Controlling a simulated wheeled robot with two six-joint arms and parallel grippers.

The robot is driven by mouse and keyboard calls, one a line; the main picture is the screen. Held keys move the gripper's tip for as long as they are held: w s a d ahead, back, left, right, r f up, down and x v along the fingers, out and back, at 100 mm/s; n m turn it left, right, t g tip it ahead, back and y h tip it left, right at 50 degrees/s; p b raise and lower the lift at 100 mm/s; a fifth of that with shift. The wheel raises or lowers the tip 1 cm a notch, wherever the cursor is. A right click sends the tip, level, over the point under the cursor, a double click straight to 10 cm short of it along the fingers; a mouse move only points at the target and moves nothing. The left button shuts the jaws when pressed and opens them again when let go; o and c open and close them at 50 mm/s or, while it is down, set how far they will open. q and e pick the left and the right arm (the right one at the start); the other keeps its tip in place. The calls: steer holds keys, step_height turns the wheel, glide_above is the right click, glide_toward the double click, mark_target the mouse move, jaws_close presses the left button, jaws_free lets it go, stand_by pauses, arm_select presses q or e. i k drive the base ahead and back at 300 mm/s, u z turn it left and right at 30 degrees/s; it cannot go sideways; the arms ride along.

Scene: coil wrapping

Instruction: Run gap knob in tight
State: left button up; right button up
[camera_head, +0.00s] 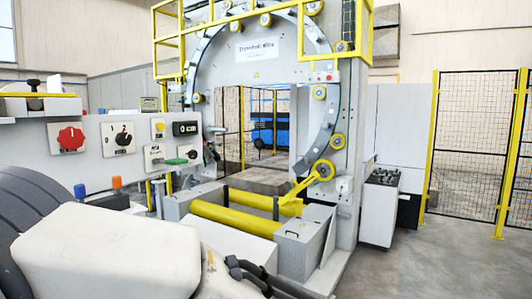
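A grey control panel (93,168) stands at the left. It carries a red star-shaped knob (71,138) on a white plate and a black rotary knob (123,139) on a numbered plate. Lower right on it are a small dark selector (156,154) and a black round knob (192,154). A green lever-like part (176,162) sticks out between them. Another black knob (35,87) sits on top of the panel housing. No label is readable that tells which is the gap knob. Neither of my grippers shows; white arm parts fill the lower left.
The grey ring-shaped wrapping machine (262,52) stands behind, with yellow rollers (236,217) low in front. A yellow arm (299,192) reaches over the rollers. A black-and-yellow mesh fence (470,125) stands at the right. The floor (440,262) there is clear.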

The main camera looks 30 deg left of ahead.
mark_target(192, 154)
steer(key=z, duration=0.2)
steer(key=i, duration=1.05)
steer(key=u, duration=0.55)
steer(key=i, duration=0.8)
steer(key=u, duration=0.75)
